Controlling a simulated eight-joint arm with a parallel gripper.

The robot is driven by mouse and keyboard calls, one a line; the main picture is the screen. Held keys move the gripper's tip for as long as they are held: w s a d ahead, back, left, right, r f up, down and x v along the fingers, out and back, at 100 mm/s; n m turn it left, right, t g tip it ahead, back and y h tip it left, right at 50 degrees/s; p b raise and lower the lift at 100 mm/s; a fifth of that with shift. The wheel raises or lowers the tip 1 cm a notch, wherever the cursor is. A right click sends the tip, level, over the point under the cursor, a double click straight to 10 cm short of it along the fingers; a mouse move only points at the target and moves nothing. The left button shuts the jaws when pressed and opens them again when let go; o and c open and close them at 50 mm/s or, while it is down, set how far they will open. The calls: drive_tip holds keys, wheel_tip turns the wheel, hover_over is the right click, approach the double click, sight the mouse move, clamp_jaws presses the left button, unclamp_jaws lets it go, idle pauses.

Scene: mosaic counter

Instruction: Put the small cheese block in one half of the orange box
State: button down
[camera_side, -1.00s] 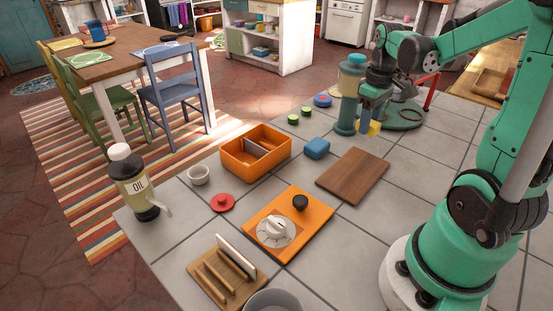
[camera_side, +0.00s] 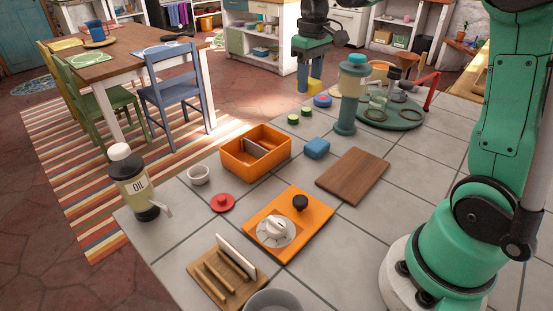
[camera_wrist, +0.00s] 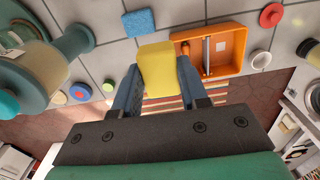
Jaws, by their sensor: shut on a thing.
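The small yellow cheese block (camera_wrist: 157,70) is held between the blue fingers of my gripper (camera_wrist: 155,88) in the wrist view. In the side view my gripper (camera_side: 309,82) is raised near the back of the counter, with the cheese block (camera_side: 315,86) at its tips. The orange box (camera_side: 238,161) stands on the tiles, nearer the camera and to the left of my gripper. A grey divider (camera_side: 257,148) splits it into two halves. In the wrist view the box (camera_wrist: 238,48) is right of the cheese, and a small orange-brown item shows in one half.
A blue sponge (camera_side: 317,148) lies between the box and a wooden board (camera_side: 352,176).

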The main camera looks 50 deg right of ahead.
drive_tip(key=w+a+f, duration=0.3)
drive_tip(key=w+a, duration=0.1)
drive_tip(key=a, duration=0.2)
drive_tip(key=w+a+f, duration=0.3)
drive_tip(key=a, duration=0.3)
drive_tip(key=shift+w+f, duration=0.2)
drive_tip(key=shift+f, duration=2.5)
drive_tip(key=shift+f, duration=0.2)
drive_tip(key=shift+c, duration=1.9)
unclamp_jaws()
wheel_tip(320, 180, up, 7)
